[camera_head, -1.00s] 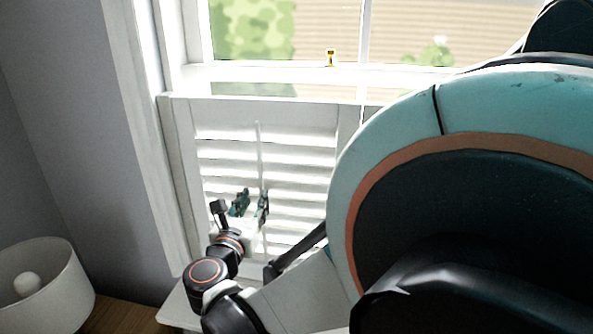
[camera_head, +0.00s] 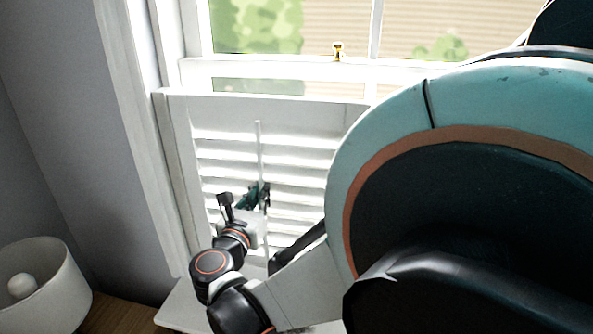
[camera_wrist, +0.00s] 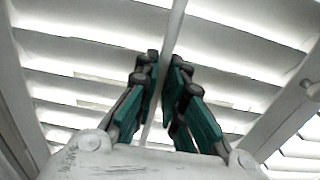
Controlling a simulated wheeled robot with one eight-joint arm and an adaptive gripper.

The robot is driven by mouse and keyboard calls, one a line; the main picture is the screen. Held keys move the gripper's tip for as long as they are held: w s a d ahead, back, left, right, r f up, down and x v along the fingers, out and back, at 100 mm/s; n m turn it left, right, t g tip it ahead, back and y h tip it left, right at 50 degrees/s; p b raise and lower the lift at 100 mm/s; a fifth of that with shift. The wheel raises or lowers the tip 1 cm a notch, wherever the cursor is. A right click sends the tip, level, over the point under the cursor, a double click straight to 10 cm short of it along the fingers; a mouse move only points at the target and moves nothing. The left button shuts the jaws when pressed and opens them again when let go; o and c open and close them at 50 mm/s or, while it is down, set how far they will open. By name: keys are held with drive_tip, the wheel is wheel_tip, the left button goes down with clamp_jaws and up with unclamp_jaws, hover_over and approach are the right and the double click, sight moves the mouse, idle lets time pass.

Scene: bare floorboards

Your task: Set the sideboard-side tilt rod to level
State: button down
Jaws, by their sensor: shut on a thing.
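The tilt rod (camera_head: 259,150) is a thin white upright bar in front of the left shutter panel (camera_head: 218,125). The panel's white slats (camera_head: 290,165) look tilted, with bright light in the gaps between them. My gripper (camera_head: 258,194) is at the lower part of the rod, its green fingers on either side of it. In the wrist view my gripper (camera_wrist: 163,65) is closed around the rod (camera_wrist: 174,30), which runs between the fingertips. The exact contact is partly hidden by the fingers.
A white lampshade (camera_head: 40,290) stands at the lower left on a wooden top (camera_head: 115,318). The white window frame (camera_head: 130,120) and grey wall (camera_head: 50,110) bound the left side. A small yellow object (camera_head: 338,50) sits at the window. My own arm hides the right side.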

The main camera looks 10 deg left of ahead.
wheel_tip(320, 180, down, 3)
drive_tip(key=shift+b, duration=1.25)
drive_tip(key=c, duration=1.7)
unclamp_jaws()
